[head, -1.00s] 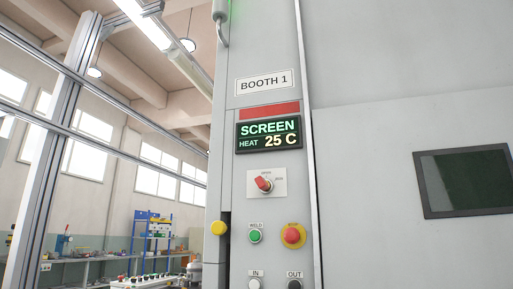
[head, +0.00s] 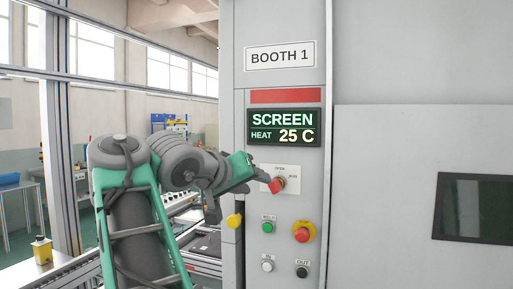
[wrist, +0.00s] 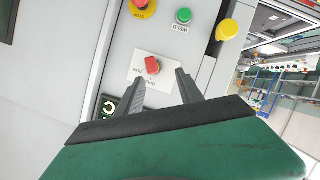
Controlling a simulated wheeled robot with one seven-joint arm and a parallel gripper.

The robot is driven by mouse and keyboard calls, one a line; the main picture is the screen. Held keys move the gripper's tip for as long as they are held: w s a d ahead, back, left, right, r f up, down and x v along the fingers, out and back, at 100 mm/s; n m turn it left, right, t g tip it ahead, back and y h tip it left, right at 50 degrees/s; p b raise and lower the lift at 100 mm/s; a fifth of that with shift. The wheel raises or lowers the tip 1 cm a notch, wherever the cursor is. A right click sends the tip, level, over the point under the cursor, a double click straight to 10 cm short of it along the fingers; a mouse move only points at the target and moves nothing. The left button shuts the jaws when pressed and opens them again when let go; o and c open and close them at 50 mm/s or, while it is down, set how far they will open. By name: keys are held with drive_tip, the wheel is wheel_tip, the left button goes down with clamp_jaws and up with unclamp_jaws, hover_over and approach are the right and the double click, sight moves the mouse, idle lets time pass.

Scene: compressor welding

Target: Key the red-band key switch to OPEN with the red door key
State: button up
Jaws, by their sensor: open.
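The key switch is a red handle (head: 277,186) on a white plate (head: 293,180) marked OPEN at the top and RUN at the right. It sits under the display and the red band (head: 286,96) on the BOOTH 1 panel. In the wrist view the red handle (wrist: 152,65) lies just beyond and between my fingertips. My gripper (head: 263,175) is open and empty, close in front of the plate, with a gap to the handle. It also shows in the wrist view (wrist: 159,76). I cannot tell the red key apart from the handle, nor its exact angle.
Below the switch are a green button (head: 268,227), a red stop button on yellow (head: 302,232), a white IN button (head: 268,264) and a black OUT button (head: 303,270). A yellow knob (head: 234,221) sticks out at the panel's left edge. A dark window (head: 475,207) is at the right.

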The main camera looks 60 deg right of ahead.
sight(276, 185)
drive_tip(key=shift+g, duration=0.3)
drive_tip(key=x, duration=0.4)
drive_tip(key=s+r+b+x, duration=0.1)
drive_tip(key=x, duration=0.1)
drive_tip(key=shift+d+f, duration=0.2)
drive_tip(key=shift+d, duration=0.3)
drive_tip(key=shift+d+f, duration=0.15)
drive_tip(key=shift+d, duration=0.3)
drive_tip(key=shift+c, duration=0.4)
clamp_jaws()
idle(0.7)
